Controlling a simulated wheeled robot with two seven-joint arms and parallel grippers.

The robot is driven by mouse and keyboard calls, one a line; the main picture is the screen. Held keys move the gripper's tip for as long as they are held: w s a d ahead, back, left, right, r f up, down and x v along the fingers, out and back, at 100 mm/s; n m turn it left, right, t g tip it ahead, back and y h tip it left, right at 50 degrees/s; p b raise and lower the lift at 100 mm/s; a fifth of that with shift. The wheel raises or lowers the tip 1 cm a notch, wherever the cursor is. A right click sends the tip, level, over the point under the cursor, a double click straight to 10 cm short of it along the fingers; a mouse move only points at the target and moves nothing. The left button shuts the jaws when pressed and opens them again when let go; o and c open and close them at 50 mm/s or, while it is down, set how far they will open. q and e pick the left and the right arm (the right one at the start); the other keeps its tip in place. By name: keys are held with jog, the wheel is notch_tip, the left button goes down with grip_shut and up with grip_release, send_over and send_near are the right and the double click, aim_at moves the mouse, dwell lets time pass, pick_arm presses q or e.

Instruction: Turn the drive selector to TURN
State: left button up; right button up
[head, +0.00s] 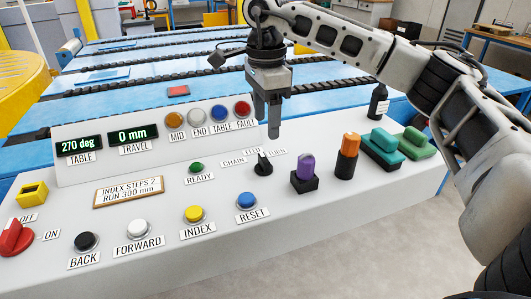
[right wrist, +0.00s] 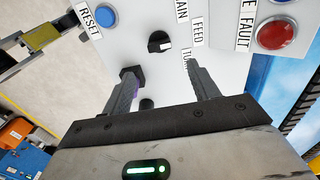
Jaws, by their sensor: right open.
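The drive selector (head: 263,164) is a black knob on the sloped console, with CHAIN, FEED and TURN labels around its upper side. It also shows in the right wrist view (right wrist: 160,42), where its white mark appears to face the FEED label (right wrist: 197,30). The TURN label (head: 275,151) is at its upper right in the head view. My right gripper (head: 267,130) is above and behind the knob, pointing down. In the right wrist view its fingers (right wrist: 160,75) are spread and empty, with the knob beyond the tips, apart from them. My left gripper is not in view.
A purple knob (head: 305,168), an orange handle (head: 347,155) and green rockers (head: 385,147) stand right of the selector. The blue RESET button (head: 246,201) and green READY lamp (head: 197,168) are nearby. The raised lamp panel (head: 150,145) is behind, left of the gripper.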

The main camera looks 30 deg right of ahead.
aim_at(266, 157)
notch_tip(266, 157, down, 9)
jog(key=shift+r, duration=0.15)
jog(key=c, duration=1)
